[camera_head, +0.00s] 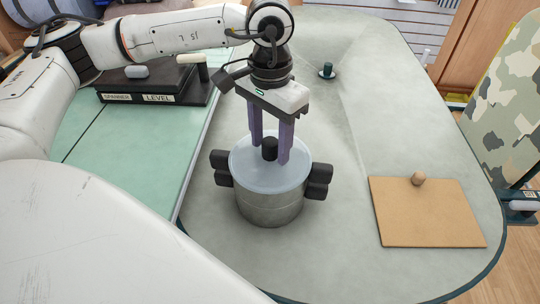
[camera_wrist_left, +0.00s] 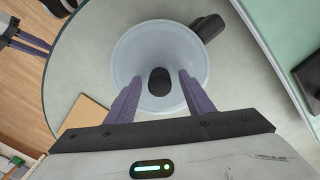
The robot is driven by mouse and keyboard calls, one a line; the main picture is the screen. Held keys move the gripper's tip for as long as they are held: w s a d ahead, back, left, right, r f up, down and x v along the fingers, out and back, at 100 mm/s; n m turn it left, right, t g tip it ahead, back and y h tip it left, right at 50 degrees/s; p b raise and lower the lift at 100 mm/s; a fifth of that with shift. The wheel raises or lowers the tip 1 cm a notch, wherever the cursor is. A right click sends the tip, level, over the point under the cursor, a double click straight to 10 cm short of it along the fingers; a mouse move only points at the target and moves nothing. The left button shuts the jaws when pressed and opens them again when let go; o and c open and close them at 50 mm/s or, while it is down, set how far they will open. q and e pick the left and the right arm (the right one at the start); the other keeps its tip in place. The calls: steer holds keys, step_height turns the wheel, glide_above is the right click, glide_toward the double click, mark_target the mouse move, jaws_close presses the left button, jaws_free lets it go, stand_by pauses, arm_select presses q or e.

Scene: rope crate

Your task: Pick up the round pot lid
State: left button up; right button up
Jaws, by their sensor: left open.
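The round pot lid (camera_head: 251,175) is pale and translucent and lies on a grey metal pot (camera_head: 270,209) with black side handles. Its black knob (camera_head: 269,149) stands up at the middle. My left gripper (camera_head: 270,155) comes down from above, open, with its purple fingers on either side of the knob. I cannot tell whether the fingers touch the lid.
A brown board (camera_head: 425,215) with a round knob lies to the right on the grey table (camera_head: 330,250). A small dark-based object (camera_head: 327,71) stands at the back. A dark box labelled LEVEL (camera_head: 160,85) lies on the green surface at left. The table between pot and board is clear.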

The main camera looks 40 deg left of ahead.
mark_target(270, 141)
arm_select(q)
steer(key=shift+f, duration=0.25)
jaws_close()
steer(key=shift+r, duration=0.1)
step_height(270, 141, up, 10)
steer(key=shift+f, duration=0.1)
stand_by(0.4)
